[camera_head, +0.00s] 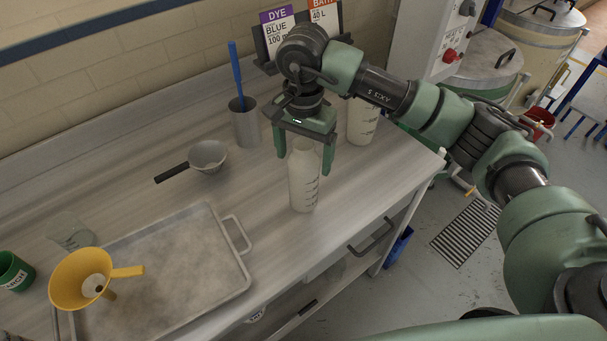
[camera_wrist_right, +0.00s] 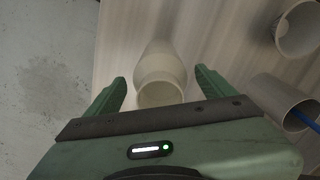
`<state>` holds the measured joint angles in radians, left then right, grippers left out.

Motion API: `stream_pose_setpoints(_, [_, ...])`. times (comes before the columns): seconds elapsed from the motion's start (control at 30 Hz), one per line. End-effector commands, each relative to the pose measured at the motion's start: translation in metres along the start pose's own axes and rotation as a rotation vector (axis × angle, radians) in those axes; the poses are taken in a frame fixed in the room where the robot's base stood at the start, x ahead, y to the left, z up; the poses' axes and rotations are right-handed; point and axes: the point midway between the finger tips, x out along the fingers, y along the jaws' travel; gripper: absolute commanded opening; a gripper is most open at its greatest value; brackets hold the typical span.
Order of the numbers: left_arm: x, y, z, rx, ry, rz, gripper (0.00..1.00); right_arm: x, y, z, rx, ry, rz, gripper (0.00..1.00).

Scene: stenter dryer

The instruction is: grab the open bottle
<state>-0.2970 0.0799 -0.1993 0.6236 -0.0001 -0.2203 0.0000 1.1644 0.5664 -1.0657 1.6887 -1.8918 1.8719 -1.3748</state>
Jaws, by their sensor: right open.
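The open bottle (camera_head: 304,185), whitish and translucent with dark graduation marks, stands upright on the bench near its front edge. My right gripper (camera_head: 304,164) points down over it with its fingers open, one on each side of the bottle's upper part. In the right wrist view, the bottle (camera_wrist_right: 161,68) shows its open round mouth between the two green fingers of the gripper (camera_wrist_right: 160,80), with a visible gap on both sides. My left gripper is in neither view.
A graduated whitish container (camera_head: 362,122) stands behind the gripper to the right. A grey metal cup (camera_head: 246,127) with a blue stick stands to the left, near a ladle-like bowl (camera_head: 208,157). A metal tray (camera_head: 175,262) and yellow funnel (camera_head: 78,280) are at the left front.

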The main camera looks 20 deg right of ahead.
Motion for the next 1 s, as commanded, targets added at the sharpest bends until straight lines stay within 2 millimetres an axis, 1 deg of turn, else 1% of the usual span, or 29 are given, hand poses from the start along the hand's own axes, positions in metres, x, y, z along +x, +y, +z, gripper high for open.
stream_pose_setpoints(0.03, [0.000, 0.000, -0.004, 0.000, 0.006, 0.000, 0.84, 0.001, 0.000, 0.000, 0.000, 0.000, 0.000, 0.84])
stream_pose_setpoints(0.17, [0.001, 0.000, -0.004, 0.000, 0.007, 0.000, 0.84, 0.001, 0.000, 0.000, 0.000, 0.000, 0.000, 0.84])
stream_pose_setpoints(0.2, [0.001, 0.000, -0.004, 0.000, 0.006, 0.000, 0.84, 0.001, 0.000, 0.000, 0.000, 0.000, 0.000, 0.79])
stream_pose_setpoints(0.27, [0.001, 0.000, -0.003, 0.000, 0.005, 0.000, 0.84, 0.001, 0.000, 0.000, 0.000, 0.000, 0.000, 0.62])
stream_pose_setpoints(0.3, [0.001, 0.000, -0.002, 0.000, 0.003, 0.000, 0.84, 0.001, 0.000, 0.000, 0.000, 0.000, 0.000, 0.51])
stream_pose_setpoints(0.37, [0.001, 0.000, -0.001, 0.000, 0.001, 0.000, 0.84, 0.001, 0.000, 0.000, 0.000, 0.000, 0.000, 0.34])
stream_pose_setpoints(0.4, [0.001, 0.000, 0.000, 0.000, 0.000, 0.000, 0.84, 0.001, 0.000, 0.000, 0.000, 0.000, 0.000, 0.23])
stream_pose_setpoints(0.47, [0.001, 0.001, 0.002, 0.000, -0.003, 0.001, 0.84, 0.001, 0.000, 0.000, 0.000, 0.000, 0.000, 0.06])
stream_pose_setpoints(0.5, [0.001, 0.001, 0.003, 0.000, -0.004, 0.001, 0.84, 0.001, 0.000, 0.000, 0.000, 0.000, 0.000, 0.00])
stream_pose_setpoints(0.83, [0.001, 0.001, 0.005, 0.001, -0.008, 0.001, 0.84, -0.002, -0.001, 0.000, 0.000, 0.001, -0.003, 0.00])
stream_pose_setpoints(0.93, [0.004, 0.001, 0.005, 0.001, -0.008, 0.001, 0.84, -0.007, -0.001, -0.001, 0.000, 0.001, -0.003, 0.00])
stream_pose_setpoints(1.0, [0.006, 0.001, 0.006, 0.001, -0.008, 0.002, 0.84, -0.015, -0.001, -0.001, -0.001, 0.002, -0.004, 0.00])
